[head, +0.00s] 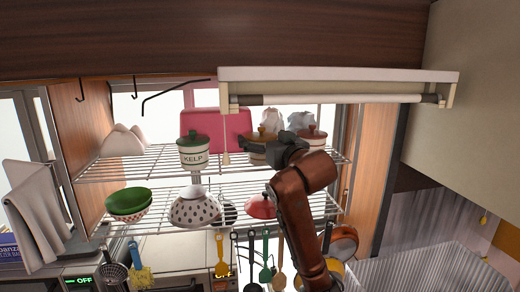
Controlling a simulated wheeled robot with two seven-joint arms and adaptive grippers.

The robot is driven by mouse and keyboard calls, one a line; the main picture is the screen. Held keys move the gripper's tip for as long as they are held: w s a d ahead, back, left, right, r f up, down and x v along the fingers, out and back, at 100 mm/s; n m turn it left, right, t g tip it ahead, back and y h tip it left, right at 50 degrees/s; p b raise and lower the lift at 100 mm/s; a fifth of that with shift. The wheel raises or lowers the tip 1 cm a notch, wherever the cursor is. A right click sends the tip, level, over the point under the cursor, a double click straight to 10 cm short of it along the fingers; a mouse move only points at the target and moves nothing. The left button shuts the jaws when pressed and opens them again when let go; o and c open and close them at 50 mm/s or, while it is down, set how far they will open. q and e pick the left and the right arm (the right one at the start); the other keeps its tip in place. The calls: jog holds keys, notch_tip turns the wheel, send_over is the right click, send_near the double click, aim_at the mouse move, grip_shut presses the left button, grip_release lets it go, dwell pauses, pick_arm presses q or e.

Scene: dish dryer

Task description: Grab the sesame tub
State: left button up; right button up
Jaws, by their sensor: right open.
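My right arm rises from the bottom and its dark gripper (254,148) points left at the upper rack shelf. It is open, in front of a tub with an orange-brown lid (262,132), whose front it largely covers. Another tub (312,136) with a reddish-brown lid stands further right, partly behind my arm. I cannot read a label on either, so I cannot tell which is the sesame tub. Whether the fingers touch the nearer tub is unclear. A white tub with a green lid, marked KELP (194,152), stands upright to the left. My left gripper is out of view.
A pink board (225,128) leans behind the tubs. Bowls (128,202) and a dotted bowl (195,209) are on the lower shelf (165,222), with utensils hanging below. A rod on a white bracket (335,98) crosses above. Upper-shelf room shows left of the KELP tub.

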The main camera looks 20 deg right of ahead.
jog(key=c, duration=1.3)
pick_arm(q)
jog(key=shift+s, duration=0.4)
pick_arm(e)
jog(key=shift+o, duration=0.2)
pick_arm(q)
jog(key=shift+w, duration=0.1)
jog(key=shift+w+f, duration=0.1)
pick_arm(e)
jog(key=shift+r, duration=0.15)
